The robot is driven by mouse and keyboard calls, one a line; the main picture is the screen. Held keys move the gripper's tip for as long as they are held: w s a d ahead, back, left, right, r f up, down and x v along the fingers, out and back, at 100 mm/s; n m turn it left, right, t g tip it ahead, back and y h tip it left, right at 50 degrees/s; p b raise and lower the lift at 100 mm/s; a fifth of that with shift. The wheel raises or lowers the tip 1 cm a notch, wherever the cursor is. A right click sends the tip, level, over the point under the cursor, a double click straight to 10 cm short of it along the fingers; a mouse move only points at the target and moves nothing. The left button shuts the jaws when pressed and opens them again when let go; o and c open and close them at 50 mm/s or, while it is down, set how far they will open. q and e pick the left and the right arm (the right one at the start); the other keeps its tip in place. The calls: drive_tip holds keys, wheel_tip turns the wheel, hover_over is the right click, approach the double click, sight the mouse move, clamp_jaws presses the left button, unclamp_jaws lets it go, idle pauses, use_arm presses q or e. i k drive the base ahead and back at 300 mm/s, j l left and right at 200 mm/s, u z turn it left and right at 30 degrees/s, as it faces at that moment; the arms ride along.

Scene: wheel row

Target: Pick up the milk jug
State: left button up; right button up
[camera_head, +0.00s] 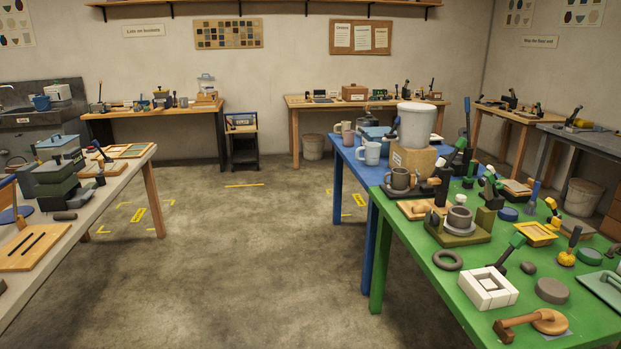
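I cannot tell for sure which thing is the milk jug. Several handled vessels stand on the blue table at the right: a pale grey-blue one (370,153), a beige mug (348,138) beside it and a blue lidded pot (375,133) behind. All look upright and at rest. Neither my left nor my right gripper is in view.
A large white tub (415,125) sits on a box (411,160) by the mugs. The green table (405,262) is crowded with tools and moulds. A pale table (90,212) stands at left. The concrete floor (235,265) between them is clear.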

sight(398, 176)
drive_tip(key=i+z, duration=0.1)
drive_tip(key=i, duration=0.6)
drive_tip(key=i+j+z, duration=0.1)
drive_tip(key=i, duration=0.6)
drive_tip(key=i+j+z, duration=0.2)
drive_tip(key=i+z, duration=0.3)
drive_tip(key=i+j+z, duration=1.15)
drive_tip(key=j+z, duration=0.35)
drive_tip(key=j, duration=0.15)
